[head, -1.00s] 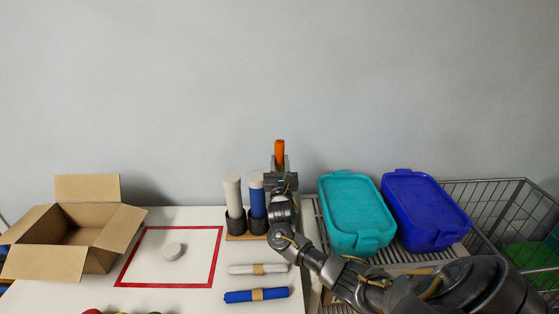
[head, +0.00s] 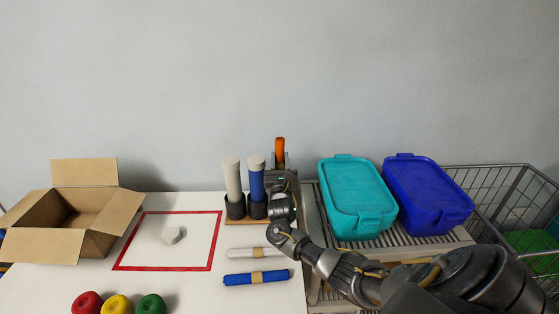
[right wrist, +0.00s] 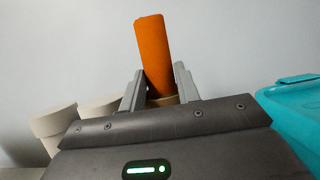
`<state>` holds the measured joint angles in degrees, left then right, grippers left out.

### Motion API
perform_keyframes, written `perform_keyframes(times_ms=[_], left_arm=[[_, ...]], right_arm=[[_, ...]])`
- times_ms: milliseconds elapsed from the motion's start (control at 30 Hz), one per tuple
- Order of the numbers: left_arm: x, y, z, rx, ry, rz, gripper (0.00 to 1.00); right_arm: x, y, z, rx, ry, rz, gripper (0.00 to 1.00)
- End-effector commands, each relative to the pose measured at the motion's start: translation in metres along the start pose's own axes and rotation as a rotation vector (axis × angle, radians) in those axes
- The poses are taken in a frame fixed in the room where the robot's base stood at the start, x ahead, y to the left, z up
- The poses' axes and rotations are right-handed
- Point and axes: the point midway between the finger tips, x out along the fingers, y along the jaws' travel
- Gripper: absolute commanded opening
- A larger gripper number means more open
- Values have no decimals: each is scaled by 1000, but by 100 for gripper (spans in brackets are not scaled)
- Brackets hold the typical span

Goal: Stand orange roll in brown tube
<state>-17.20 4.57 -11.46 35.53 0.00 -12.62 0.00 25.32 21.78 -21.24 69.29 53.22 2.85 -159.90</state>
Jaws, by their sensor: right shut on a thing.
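The orange roll (head: 280,149) is upright in the head view, held above my right gripper (head: 280,165). In the right wrist view the orange roll (right wrist: 154,55) leans slightly left, and my right gripper (right wrist: 160,90) is shut around its tan lower part. Its lower end is hidden. A rack (head: 238,222) with dark tubes stands left of my right wrist; the two visible tubes hold a white roll (head: 232,180) and a blue roll (head: 257,183). I cannot make out an empty brown tube; my wrist covers the rack's right side. My left gripper is out of view.
A white roll (head: 243,253) and a blue roll (head: 240,279) lie on the table in front. An open box (head: 110,222) is left. Teal (head: 355,195) and blue bins (head: 428,200) stand right.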

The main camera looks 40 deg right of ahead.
Motion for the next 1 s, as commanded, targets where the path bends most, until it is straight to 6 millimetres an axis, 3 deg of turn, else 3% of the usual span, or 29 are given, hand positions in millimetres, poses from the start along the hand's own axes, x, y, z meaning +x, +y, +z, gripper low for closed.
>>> perform_keyframes(times_ms=[33,400,433,600,867,1000], left_arm=[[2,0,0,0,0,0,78],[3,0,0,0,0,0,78],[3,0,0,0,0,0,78],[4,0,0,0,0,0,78],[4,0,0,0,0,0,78],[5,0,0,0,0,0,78]], right_arm=[[-6,1,-12,-7,22,5,10],[-10,3,-17,-8,32,10,10],[-10,3,-17,-8,32,10,36],[-10,3,-17,-7,32,11,58],[-10,3,-18,-7,33,10,58],[-22,3,-18,-7,32,12,58]])
